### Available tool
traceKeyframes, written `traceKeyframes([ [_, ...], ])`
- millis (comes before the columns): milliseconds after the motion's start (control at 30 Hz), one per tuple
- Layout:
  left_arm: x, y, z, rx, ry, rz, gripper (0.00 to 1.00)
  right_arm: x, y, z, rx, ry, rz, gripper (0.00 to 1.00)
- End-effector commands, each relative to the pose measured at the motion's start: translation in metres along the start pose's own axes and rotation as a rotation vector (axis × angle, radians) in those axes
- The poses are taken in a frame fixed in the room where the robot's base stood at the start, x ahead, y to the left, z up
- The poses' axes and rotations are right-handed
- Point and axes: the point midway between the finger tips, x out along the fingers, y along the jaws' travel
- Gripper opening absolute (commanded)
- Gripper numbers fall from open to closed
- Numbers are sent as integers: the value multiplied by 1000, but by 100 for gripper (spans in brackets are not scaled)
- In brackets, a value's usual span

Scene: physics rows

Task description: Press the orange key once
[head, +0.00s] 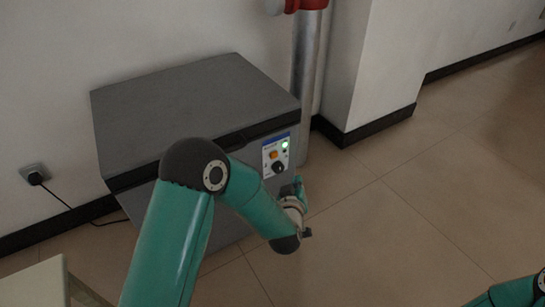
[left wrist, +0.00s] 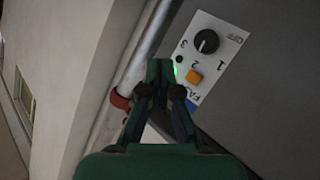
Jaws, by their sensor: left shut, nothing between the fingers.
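My left gripper (head: 298,187) is below and right of the panel in the head view. In the left wrist view its fingers (left wrist: 160,66) are shut and empty, apart from the key in the picture. My right gripper is not in view.
A metal pipe (head: 307,60) with a red fitting (head: 306,4) stands behind the box, by a wall corner. A wall socket (head: 34,174) with a black cable is at the left. A pale table edge (head: 35,285) is at lower left. The tiled floor at right is clear.

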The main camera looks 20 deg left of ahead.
Motion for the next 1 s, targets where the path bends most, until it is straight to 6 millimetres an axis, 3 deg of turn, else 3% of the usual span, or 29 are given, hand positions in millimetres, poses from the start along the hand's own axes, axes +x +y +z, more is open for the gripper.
traceKeyframes([
  [267, 13, -10, -9, -2, 0, -2, 0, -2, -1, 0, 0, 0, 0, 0],
  [700, 52, -38, -36, 0, 1, 0, 0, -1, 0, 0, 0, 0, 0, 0],
  [1000, 61, -44, -43, 1, -1, 1, 0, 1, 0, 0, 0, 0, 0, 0],
])
